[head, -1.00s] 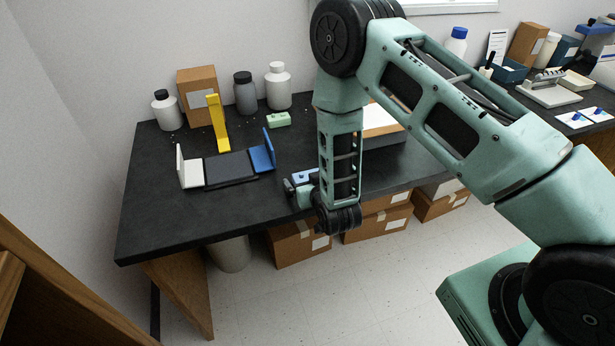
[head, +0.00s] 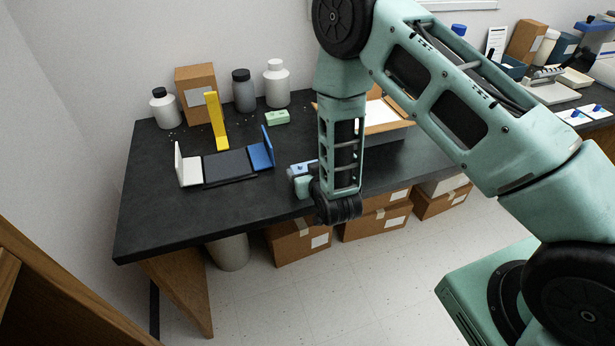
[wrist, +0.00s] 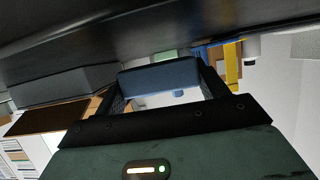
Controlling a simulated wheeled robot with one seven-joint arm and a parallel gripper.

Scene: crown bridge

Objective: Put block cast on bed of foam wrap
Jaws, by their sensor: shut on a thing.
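The block cast (head: 302,168), a light blue block, is held at my gripper, low over the front of the dark bench, right of the foam wrap. In the wrist view the block (wrist: 160,76) spans between my gripper's two dark fingers (wrist: 161,84), which are shut on it. The foam wrap lies open on the bench, with a flat dark grey bed (head: 229,165), a white flap (head: 189,167) at left, a blue flap (head: 262,154) at right and a tall yellow flap (head: 216,122) behind. The bed is empty. My forearm partly hides the gripper in the head view.
A small green block (head: 277,117) sits behind the blue flap. Bottles (head: 244,91) and a cardboard box (head: 197,93) stand at the back. An open box (head: 388,116) is behind my forearm. The bench front left of my gripper is clear.

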